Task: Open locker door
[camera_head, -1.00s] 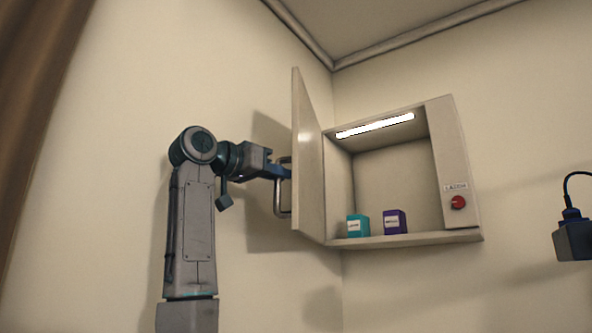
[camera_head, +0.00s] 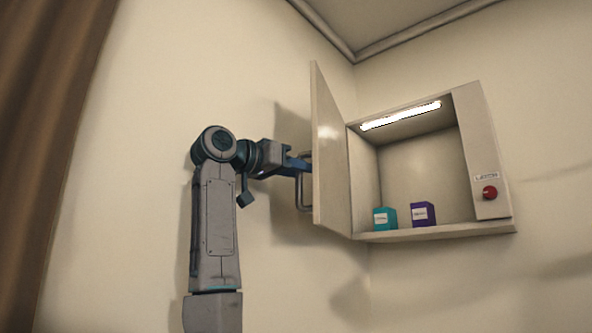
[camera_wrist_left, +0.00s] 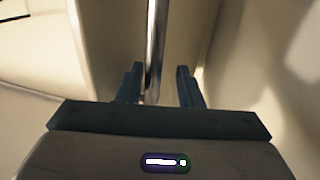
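The locker (camera_head: 489,150) is on the wall at the right of the head view. Its door (camera_head: 330,150) stands wide open, swung out to the left, so the lit inside shows. The door handle (camera_head: 301,205) is a metal bar on the door's outer face; it also shows in the left wrist view (camera_wrist_left: 156,45). My left gripper (camera_head: 302,165) is at the handle. In the wrist view its fingers (camera_wrist_left: 160,86) are apart, with the bar between them, nearer the left finger and clear of the right one. My right gripper is in neither view.
A teal box (camera_head: 385,218) and a purple box (camera_head: 423,214) stand on the locker floor. A light strip (camera_head: 401,115) glows under its top. A red latch knob (camera_head: 490,192) is on the right panel. A brown curtain (camera_head: 50,130) hangs far left.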

